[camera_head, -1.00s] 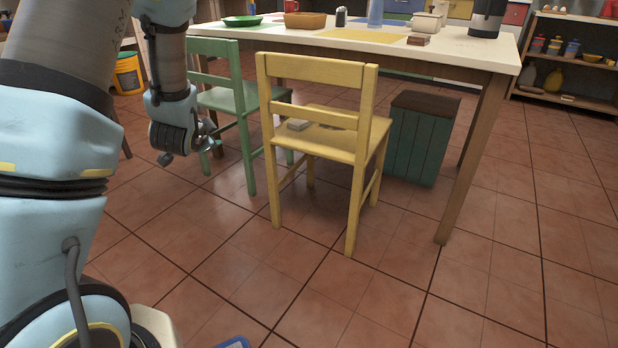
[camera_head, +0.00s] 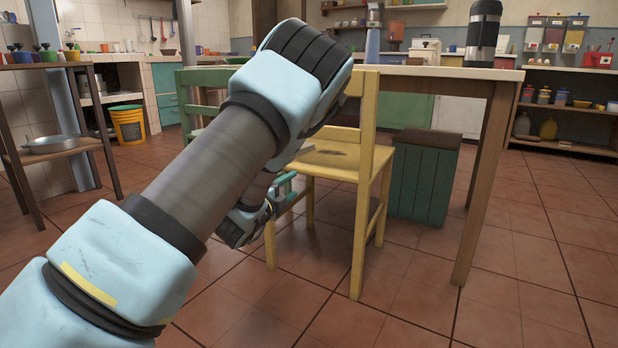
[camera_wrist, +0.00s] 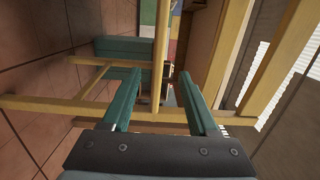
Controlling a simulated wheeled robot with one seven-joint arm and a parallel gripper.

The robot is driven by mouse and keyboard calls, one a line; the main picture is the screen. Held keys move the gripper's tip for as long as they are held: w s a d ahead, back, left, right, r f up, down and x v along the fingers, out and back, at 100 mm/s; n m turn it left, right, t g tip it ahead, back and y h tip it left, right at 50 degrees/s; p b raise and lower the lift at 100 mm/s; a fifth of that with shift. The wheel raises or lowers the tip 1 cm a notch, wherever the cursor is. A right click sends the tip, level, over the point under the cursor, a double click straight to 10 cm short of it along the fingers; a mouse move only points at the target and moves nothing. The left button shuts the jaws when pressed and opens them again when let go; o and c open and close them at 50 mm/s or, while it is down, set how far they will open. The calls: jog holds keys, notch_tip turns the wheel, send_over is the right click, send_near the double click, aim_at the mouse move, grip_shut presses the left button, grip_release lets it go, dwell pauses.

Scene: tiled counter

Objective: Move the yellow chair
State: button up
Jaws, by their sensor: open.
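The yellow chair (camera_head: 365,170) stands upright on the floor in front of the table in the head view. My arm crosses in front of it and hides part of its backrest and left side. My gripper (camera_head: 289,186) is at the chair's left side, near seat height, with its teal fingers apart. In the wrist view, my gripper (camera_wrist: 160,82) is open, and yellow chair bars (camera_wrist: 162,40) show beyond and between its fingers. I cannot tell whether a finger touches the chair.
The table (camera_head: 440,73) stands behind the chair. A green slatted bin (camera_head: 422,185) is right of the chair, beside a table leg. A green chair (camera_head: 200,82) is partly hidden behind my arm. A small shelf table (camera_head: 50,155) stands left. Tiled floor in front is clear.

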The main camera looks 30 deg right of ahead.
aim_at(309, 172)
jog(key=b+x, duration=0.1)
jog(key=x, duration=1.1)
jog(key=shift+w+d, duration=0.25)
jog(key=shift+d, duration=0.05)
grip_shut()
jog(key=shift+r, duration=0.1)
dwell(0.7)
